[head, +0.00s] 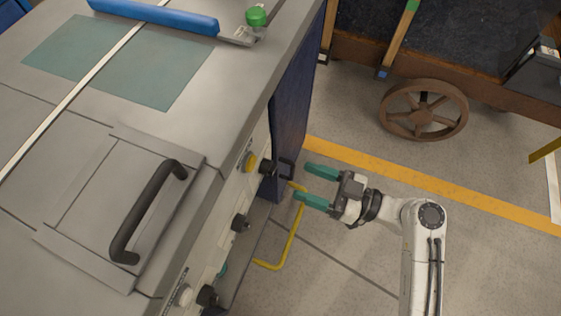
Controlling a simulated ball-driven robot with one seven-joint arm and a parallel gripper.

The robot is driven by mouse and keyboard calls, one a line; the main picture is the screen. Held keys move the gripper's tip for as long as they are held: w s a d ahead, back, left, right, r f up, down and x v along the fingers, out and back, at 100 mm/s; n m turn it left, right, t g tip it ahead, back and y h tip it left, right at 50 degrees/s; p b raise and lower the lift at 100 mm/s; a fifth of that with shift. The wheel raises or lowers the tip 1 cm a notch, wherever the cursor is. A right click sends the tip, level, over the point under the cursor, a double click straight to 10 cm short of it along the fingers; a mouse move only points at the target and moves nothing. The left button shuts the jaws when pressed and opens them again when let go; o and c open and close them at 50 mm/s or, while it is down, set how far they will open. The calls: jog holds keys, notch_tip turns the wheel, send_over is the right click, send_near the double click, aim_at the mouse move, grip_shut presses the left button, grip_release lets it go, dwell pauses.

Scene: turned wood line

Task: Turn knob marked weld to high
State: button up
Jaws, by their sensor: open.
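Several black knobs stick out of the front panel of a grey machine (232,45) at the left. One knob (267,167) is at the far end of the panel, another (240,222) is in the middle and a third (207,296) is low, near the bottom edge. Their markings are too small to read, so I cannot tell which is weld or where high lies. My gripper (301,182) has green fingers, spread apart and empty. It is right of the far knob, pointing left towards the panel, and appears clear of it.
A yellow button (249,161) and a white one (183,295) sit among the knobs. A black handle (147,212) stands on the machine's top. A yellow bent bar (293,235) is below my gripper. A cart wheel (424,109) stands behind.

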aim_at(268, 167)
jog(key=x, duration=0.7)
jog(key=shift+a, duration=0.4)
jog(key=shift+w, duration=0.1)
jog(key=c, duration=1)
jog(key=shift+c, duration=0.2)
